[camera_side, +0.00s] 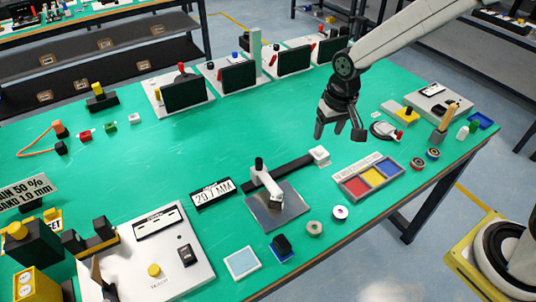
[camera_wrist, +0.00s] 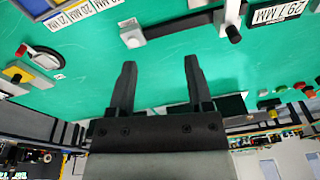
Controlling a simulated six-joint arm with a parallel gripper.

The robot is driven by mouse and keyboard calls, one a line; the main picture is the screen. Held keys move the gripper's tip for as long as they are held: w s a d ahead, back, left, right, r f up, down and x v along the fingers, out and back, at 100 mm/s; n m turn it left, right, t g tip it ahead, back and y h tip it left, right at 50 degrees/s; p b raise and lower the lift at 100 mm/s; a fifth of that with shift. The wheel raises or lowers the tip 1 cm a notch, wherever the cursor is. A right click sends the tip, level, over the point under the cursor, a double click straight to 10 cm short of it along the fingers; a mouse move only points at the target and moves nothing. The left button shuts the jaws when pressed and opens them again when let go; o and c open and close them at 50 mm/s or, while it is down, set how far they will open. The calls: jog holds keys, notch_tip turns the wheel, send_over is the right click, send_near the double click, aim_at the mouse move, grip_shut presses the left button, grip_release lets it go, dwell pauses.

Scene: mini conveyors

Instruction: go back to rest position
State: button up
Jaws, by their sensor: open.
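My gripper (camera_side: 340,130) hangs in the air above the green table, right of the middle in the side view. Its two dark fingers are apart with nothing between them. In the wrist view the gripper (camera_wrist: 158,85) shows both fingers spread and empty against the green table top (camera_wrist: 70,90). Below and in front of it in the side view is a mini conveyor (camera_side: 285,175) with a black belt and a grey plate (camera_side: 270,215). A sign reading about 29.7 MM (camera_side: 213,193) stands to its left; it also shows in the wrist view (camera_wrist: 277,12).
Several dark screens (camera_side: 238,77) line the back. A white control panel (camera_side: 160,255) is front left. Small round parts (camera_side: 340,212) lie near the front edge. The left-middle table (camera_side: 120,165) is clear.

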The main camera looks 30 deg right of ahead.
jog(key=s+d+n, duration=0.1)
jog(key=s+d, duration=0.2)
jog(key=s, duration=0.3)
jog(key=s+d+n+t, duration=0.1)
jog(key=s+d, duration=0.2)
jog(key=s, duration=0.4)
jog(key=shift+s+d, duration=0.2)
jog(key=shift+d, duration=0.05)
jog(key=shift+r, duration=0.1)
dwell(0.7)
